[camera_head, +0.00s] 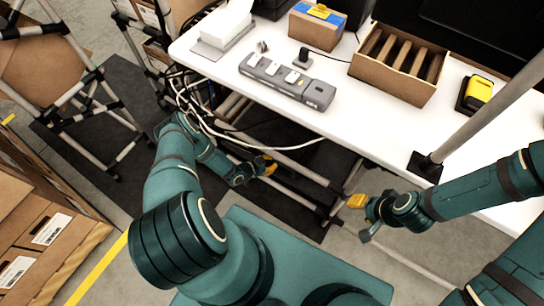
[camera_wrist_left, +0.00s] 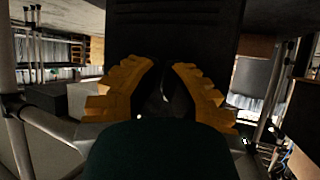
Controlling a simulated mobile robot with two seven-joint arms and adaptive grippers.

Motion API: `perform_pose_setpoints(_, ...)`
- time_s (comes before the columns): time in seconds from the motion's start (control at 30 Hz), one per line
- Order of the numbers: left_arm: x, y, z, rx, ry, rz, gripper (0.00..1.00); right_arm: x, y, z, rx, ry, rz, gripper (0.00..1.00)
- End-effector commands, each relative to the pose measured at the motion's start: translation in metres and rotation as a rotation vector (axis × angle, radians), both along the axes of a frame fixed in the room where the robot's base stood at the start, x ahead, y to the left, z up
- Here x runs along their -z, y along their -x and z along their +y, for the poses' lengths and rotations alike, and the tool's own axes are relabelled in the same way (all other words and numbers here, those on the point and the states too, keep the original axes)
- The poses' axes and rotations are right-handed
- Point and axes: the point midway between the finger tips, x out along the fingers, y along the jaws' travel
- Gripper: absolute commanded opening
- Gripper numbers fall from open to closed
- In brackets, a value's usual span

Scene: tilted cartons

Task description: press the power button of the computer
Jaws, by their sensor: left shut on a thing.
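A large black box-shaped body (camera_wrist_left: 172,40), which looks like the computer, stands straight ahead in the left wrist view. Its power button cannot be made out. My left gripper (camera_head: 269,165) is low at the front edge of the white table in the head view. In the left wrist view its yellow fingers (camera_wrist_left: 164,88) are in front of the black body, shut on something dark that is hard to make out. My right gripper (camera_head: 357,201) is near the table's front edge at the right, and its jaw state is unclear. The computer is not clearly seen in the head view.
The white table (camera_head: 348,118) carries a grey power strip (camera_head: 287,80), a divided carton (camera_head: 399,62), a small carton (camera_head: 317,29) and a yellow-black device (camera_head: 477,92). White cables (camera_head: 245,140) hang near my left arm. A grey post (camera_head: 485,122) rises at the right.

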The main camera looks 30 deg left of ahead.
Motion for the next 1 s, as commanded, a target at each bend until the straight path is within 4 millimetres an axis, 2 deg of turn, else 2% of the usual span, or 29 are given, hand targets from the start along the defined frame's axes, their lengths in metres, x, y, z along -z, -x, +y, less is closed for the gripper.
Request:
perform_pose_setpoints(0.7, 0.000, -0.003, 0.000, 0.000, 0.001, 0.000, 0.00, 0.000, 0.000, 0.000, 0.000, 0.000, 0.000, 0.47)
perform_pose_setpoints(1.0, 0.000, 0.007, 0.000, -0.001, 0.000, 0.001, 0.00, 0.000, 0.000, 0.000, 0.000, 0.000, 0.000, 0.47)
